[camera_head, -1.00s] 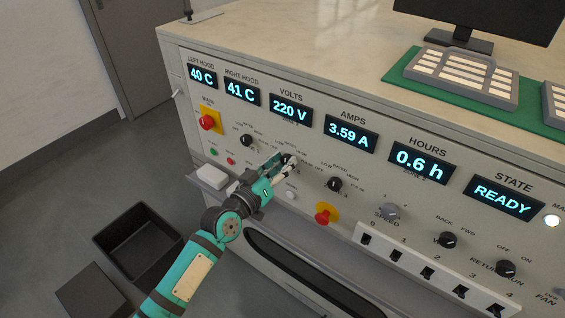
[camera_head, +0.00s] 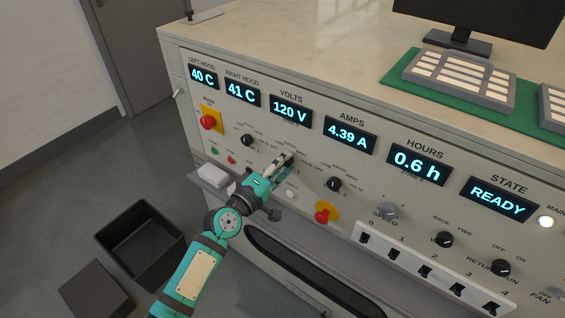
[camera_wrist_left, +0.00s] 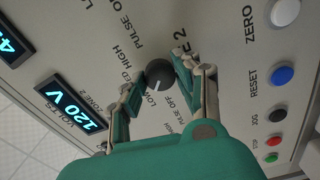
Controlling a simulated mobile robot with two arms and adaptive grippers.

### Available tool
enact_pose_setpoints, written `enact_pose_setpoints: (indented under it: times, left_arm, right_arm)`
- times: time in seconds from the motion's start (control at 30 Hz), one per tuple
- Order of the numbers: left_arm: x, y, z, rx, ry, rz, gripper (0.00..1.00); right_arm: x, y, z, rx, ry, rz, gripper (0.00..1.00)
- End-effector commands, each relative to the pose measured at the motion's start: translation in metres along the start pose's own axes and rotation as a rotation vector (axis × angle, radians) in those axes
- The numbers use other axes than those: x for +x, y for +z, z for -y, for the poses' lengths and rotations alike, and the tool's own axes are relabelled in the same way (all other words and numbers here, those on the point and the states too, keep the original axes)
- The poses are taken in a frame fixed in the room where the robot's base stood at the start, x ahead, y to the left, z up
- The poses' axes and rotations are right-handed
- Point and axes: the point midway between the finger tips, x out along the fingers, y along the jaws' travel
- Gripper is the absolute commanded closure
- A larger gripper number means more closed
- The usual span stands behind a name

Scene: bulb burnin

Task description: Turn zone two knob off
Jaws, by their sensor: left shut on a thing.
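The zone two knob (camera_wrist_left: 159,73) is a round black knob on the sloping console panel, with part of a label ending in "E 2" beside it in the wrist view. My left gripper (camera_head: 286,160) is at the panel, its fingers on either side of this knob; they also show in the wrist view (camera_wrist_left: 161,77). It is shut on the knob. The white pointer line faces the lower edge of the wrist view, near "LOW". In the head view the fingers mostly hide the knob. The volts display (camera_head: 290,108) reads 120 V and the amps display (camera_head: 350,134) 4.39 A. My right gripper is not in view.
Similar black knobs flank it, one left (camera_head: 246,141) and one right (camera_head: 333,184). A red button on a yellow plate (camera_head: 327,213) sits to the lower right, and another (camera_head: 208,121) at left. A black bin (camera_head: 137,207) stands on the floor.

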Motion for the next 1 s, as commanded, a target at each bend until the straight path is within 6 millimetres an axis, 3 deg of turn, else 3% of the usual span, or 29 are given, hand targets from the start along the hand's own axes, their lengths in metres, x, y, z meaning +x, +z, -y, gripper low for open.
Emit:
enact_pose_setpoints:
  times: [0.5, 1.0]
  left_arm:
    - [0.0, 0.0, 0.0, -0.442, -0.001, -0.001, 1.0]
    - [0.0, 0.0, 0.002, -0.613, -0.002, -0.001, 1.0]
  right_arm:
    - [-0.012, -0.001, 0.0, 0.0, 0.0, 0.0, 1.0]
    - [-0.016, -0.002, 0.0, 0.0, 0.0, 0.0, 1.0]
